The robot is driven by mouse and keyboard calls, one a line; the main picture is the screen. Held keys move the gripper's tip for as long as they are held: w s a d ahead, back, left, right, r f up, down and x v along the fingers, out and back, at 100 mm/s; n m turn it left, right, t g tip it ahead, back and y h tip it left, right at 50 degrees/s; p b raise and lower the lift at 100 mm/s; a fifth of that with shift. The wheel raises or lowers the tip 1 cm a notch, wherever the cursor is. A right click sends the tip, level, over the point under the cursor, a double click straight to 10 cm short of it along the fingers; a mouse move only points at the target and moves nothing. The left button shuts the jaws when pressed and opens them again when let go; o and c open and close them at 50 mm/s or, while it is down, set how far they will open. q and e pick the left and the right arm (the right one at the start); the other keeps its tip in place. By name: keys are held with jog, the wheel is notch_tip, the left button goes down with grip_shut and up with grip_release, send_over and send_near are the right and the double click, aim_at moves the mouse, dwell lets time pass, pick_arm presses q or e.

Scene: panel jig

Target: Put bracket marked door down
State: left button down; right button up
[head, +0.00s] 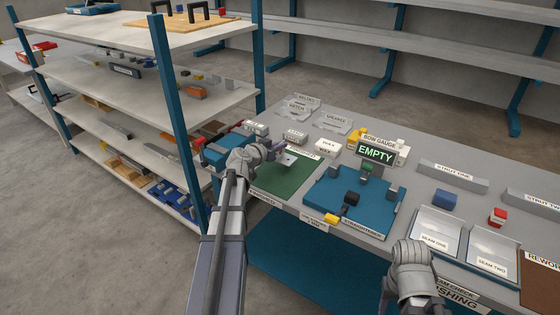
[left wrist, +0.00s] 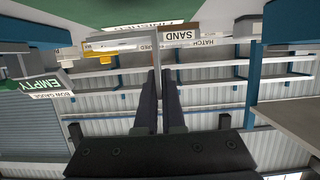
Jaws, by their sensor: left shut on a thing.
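My left gripper (head: 277,147) is shut on a grey metal bracket (head: 288,159) over the far part of the green mat (head: 280,182). In the left wrist view the bracket (left wrist: 148,90) shows as a thin plate between the two dark fingers (left wrist: 158,100), with a bent flange at its far end. I cannot read a door mark on it. Whether it touches the mat is unclear. My right arm's grey wrist shows at the lower right in the head view; its fingers cannot be made out.
A blue fixture plate (head: 340,212) with blocks stands right of the mat. Behind it is a sign reading EMPTY (head: 376,154). Grey trays, SEAM ONE (head: 436,226) and SEAM TWO (head: 492,246), lie at the right. A loaded shelf rack (head: 185,105) stands left.

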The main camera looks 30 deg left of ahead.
aim_at(280, 156)
pick_arm(q)
jog(key=shift+f+b, duration=1.8)
jog(key=shift+b, duration=0.05)
jog(key=shift+f, duration=0.15)
jog(key=c, duration=1)
grip_release()
jog(key=shift+s+r, duration=0.15)
jog(key=shift+r, duration=0.15)
jog(key=p+v, duration=0.3)
jog(key=v, duration=0.8)
jog(key=shift+s+p, duration=0.3)
jog(key=shift+s, duration=0.05)
